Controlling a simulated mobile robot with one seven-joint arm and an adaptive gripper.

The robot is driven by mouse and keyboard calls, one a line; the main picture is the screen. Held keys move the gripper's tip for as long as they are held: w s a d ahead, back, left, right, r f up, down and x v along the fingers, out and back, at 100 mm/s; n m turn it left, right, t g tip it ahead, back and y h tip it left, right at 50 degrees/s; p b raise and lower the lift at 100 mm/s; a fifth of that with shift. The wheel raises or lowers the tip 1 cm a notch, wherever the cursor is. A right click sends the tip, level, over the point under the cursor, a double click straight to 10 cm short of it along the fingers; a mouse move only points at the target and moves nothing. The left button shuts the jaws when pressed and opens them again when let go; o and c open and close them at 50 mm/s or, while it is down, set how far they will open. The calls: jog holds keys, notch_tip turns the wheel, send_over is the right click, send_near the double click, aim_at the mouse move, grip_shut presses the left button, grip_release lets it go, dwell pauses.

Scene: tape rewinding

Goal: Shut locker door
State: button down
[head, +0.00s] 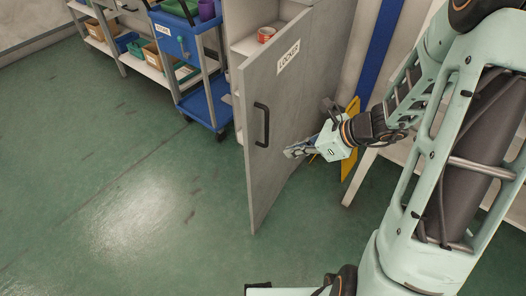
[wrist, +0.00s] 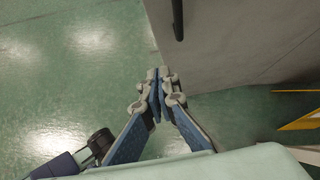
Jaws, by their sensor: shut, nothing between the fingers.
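The locker door (head: 285,113) is a grey panel with a "LOCKER" label and stands ajar in the head view. Part of the locker's inside (head: 251,40) shows behind its left edge. A black vertical handle (head: 262,125) is on the door's near face, towards its left edge, and also shows at the top of the wrist view (wrist: 178,18). My gripper (head: 290,153) is shut and empty, in front of the door face, right of the handle and lower. In the wrist view the fingertips (wrist: 159,72) meet beside the door's lower part (wrist: 225,45). I cannot tell whether they touch it.
A blue cart (head: 200,100) stands left of the locker, and a shelf bench (head: 130,45) with bins is at the back left. A yellow piece (head: 350,150) is right of my gripper. The green floor (head: 120,180) is clear.

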jog(key=b, duration=0.3)
send_near(250, 155)
jog(key=shift+x, duration=2.9)
